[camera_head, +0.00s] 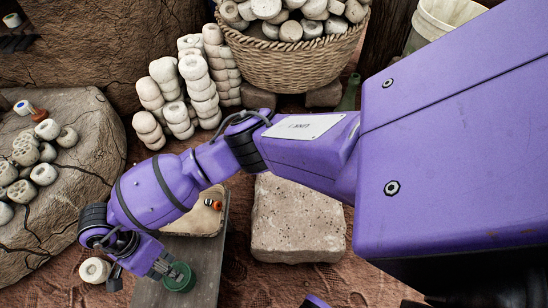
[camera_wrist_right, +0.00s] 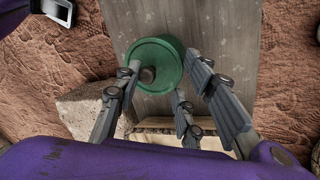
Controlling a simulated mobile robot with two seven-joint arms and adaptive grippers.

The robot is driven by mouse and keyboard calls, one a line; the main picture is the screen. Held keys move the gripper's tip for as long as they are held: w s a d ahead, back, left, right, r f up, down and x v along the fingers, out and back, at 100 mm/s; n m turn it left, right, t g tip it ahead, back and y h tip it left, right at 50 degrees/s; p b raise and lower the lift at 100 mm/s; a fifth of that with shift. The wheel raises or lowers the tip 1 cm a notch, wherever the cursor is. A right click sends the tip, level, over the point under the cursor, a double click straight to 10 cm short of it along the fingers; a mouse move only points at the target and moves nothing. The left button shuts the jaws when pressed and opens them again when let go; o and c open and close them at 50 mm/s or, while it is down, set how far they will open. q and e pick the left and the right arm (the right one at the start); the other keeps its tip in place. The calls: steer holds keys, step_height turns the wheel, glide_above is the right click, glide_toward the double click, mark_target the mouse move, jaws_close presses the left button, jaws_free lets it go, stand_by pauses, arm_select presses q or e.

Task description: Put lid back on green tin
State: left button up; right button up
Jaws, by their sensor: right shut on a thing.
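A round green piece (camera_wrist_right: 166,52) with a small brown knob (camera_wrist_right: 147,75) shows between the fingers of my right gripper (camera_wrist_right: 163,78) in the right wrist view. I take it for the lid of the green tin. In the head view the green round piece (camera_head: 182,279) is at my right gripper (camera_head: 168,271), above a grey board. My right gripper is shut on it. The fingers partly cover it, and I cannot tell whether the tin is directly under it. My left gripper is not in view.
A grey wooden board (camera_head: 201,258) lies below the gripper, with a shallow tray (camera_head: 203,222) behind it. A pale stone block (camera_head: 297,220) stands to the right. A white ring-shaped piece (camera_head: 95,270) lies left. Stacked clay pieces (camera_head: 190,85) and a basket (camera_head: 285,65) stand behind.

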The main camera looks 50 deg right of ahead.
steer(key=shift+w, duration=0.1)
stand_by(0.8)
steer(key=o, duration=0.8)
steer(key=shift+f, duration=0.1)
steer(key=shift+c, duration=0.2)
steer(key=shift+o, duration=0.2)
steer(key=o, duration=0.5)
steer(key=shift+c, duration=0.2)
steer(key=shift+r+p, duration=2.2)
steer(key=shift+r, duration=1.4)
steer(key=shift+f, duration=0.1)
steer(key=shift+c, duration=0.6)
